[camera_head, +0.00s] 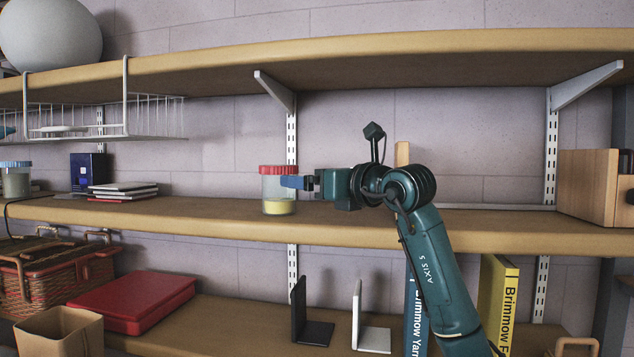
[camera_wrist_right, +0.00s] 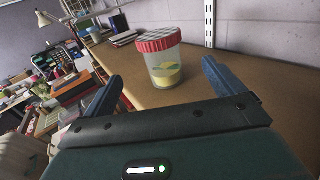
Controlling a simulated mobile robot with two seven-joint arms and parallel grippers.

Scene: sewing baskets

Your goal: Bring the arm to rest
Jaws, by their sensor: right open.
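My right arm reaches up from the bottom right of the head view to the middle shelf (camera_head: 380,229). Its gripper (camera_head: 288,182) points left at a clear jar with a red lid (camera_head: 279,205) and some yellow content at the bottom. The jar stands upright on the shelf. In the wrist view the jar (camera_wrist_right: 163,62) stands beyond and between the two blue fingers of my right gripper (camera_wrist_right: 160,82), which are spread wide with nothing gripped. My left gripper is not in either view.
A jar (camera_head: 16,180), a dark blue box (camera_head: 89,170) and stacked books (camera_head: 123,190) stand left on the shelf. A wooden drawer box (camera_head: 588,187) is at right. A wire basket (camera_head: 150,115) hangs under the upper shelf. Below are a wicker basket (camera_head: 60,275), red case (camera_head: 135,300) and bookends (camera_head: 308,325).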

